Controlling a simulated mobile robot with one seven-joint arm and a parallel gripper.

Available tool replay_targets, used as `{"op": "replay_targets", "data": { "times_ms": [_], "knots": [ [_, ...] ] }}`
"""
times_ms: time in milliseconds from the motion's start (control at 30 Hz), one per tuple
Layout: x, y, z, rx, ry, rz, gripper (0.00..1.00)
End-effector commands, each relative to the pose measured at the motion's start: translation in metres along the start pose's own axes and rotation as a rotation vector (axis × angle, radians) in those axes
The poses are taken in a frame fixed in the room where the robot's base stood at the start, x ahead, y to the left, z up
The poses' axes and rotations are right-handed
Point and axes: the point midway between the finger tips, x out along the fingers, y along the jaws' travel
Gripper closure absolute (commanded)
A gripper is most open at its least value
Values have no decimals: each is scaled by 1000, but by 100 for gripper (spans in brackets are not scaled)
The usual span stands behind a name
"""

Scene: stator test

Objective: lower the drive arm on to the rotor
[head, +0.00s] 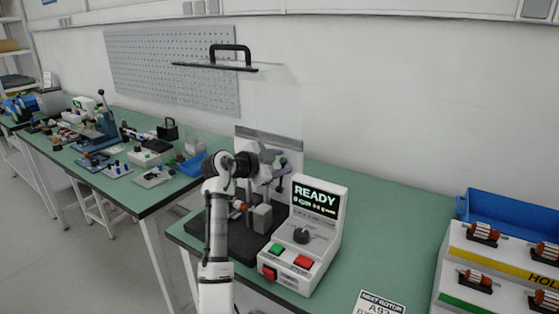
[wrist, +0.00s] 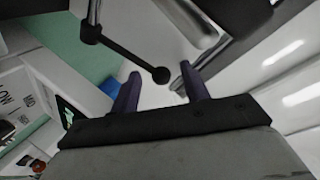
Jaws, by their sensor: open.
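The test stand has a dark base (head: 196,226) with grey blocks, partly hidden behind my arm. A small orange and grey part (head: 240,206), which looks like the rotor, sits low on it. My gripper (head: 285,172) is above the stand, beside the console screen. In the wrist view my gripper (wrist: 160,84) is open, its two purple fingers apart. A black rod with a ball end (wrist: 160,75), apparently the drive arm's handle, reaches between the fingertips. I cannot tell whether they touch it. The rotor does not show clearly in the wrist view.
The white console (head: 305,245) reads READY and has a black knob, a green button and red buttons. A raised clear guard with a black handle (head: 230,50) is above. Rotors lie on a rack (head: 455,262) at right, by a blue bin (head: 510,215).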

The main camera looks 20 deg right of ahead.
Motion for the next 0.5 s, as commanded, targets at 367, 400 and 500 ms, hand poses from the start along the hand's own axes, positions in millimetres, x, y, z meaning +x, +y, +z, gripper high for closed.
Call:
{"op": "replay_targets", "data": {
  "times_ms": [367, 400, 500],
  "knots": [
    [1, 0, 0, 0, 0, 0, 69],
    [1, 0, 0, 0, 0, 0, 74],
    [1, 0, 0, 0, 0, -1, 87]
  ]
}}
